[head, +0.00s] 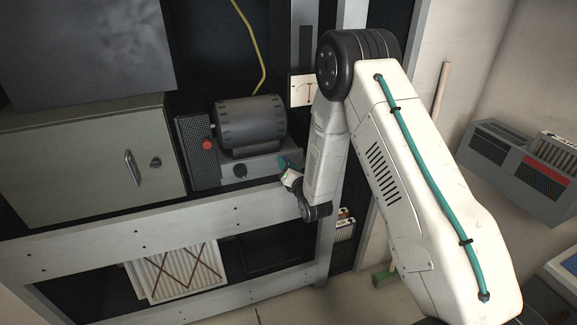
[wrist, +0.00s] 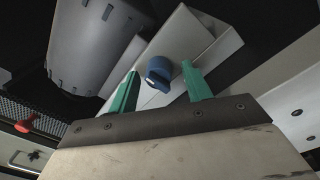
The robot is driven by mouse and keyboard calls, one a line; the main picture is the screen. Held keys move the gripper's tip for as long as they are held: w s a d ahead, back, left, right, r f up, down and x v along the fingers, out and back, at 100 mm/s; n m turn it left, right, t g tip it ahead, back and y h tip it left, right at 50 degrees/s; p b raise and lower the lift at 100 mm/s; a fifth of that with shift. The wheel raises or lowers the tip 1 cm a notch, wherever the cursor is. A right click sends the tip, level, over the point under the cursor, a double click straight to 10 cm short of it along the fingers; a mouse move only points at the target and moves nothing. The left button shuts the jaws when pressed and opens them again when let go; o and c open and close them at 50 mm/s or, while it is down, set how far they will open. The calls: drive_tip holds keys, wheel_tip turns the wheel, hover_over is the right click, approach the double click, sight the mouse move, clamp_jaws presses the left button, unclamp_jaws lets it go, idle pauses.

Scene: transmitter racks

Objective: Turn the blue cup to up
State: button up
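The blue cup (wrist: 158,76) is a small, round, knob-like blue piece on the grey face of the motor's base (wrist: 216,50) in the wrist view. A pale mark shows at its lower left; I cannot tell which way it is turned. In the head view a small blue patch (head: 284,162) shows at the base's right end, partly hidden by my wrist. My gripper (wrist: 161,70) is open, with its two green fingers apart, one on each side of the cup in the picture. Gaps show between fingers and cup. In the head view my gripper (head: 288,172) is small and partly hidden.
A grey motor (head: 251,122) sits on the base, with a black knob (head: 240,171) on its front. A red button (head: 207,144) is at the left. A white rack rail (head: 150,225) runs just below. A metal cabinet (head: 90,150) stands left, a gauge (head: 302,91) above.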

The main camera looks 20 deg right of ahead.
drive_tip(key=s, duration=0.7)
drive_tip(key=shift+s+d, duration=0.35)
